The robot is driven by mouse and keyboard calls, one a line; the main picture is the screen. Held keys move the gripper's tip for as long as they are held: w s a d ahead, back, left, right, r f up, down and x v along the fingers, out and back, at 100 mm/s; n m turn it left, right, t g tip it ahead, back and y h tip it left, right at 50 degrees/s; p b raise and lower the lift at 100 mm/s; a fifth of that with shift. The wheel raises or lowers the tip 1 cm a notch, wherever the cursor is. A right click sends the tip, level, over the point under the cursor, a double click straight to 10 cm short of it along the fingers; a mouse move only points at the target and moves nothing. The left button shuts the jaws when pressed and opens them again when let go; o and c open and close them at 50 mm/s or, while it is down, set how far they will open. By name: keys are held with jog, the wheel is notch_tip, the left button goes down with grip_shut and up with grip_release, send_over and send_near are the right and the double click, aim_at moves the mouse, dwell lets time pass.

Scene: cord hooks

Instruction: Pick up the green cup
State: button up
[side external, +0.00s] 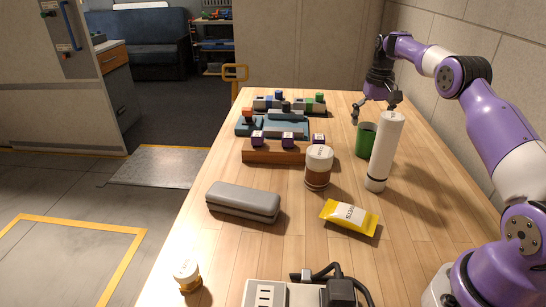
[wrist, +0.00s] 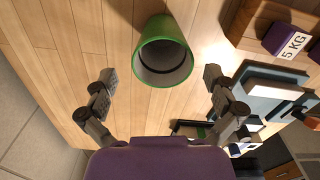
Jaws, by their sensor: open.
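The green cup (side external: 366,140) stands upright on the wooden table, partly hidden behind a tall white bottle in the side view. In the wrist view the green cup (wrist: 164,52) shows its open top and dark inside, ahead of and between my fingers. My gripper (side external: 375,112) is at the far side of the cup, above the table. In the wrist view my gripper (wrist: 158,80) has its two fingers wide apart with nothing between the tips. The cup is apart from both fingers.
The tall white bottle (side external: 385,150) stands close in front of the cup. A brown jar with a white lid (side external: 318,168), a yellow packet (side external: 349,217) and a grey case (side external: 243,202) are nearer. A wooden block with weights (side external: 275,152) and blue trays (side external: 290,124) lie left.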

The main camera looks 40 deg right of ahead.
aim_at(367, 137)
notch_tip(367, 137, down, 5)
jog(key=shift+a+f, duration=0.15)
jog(key=c, duration=1)
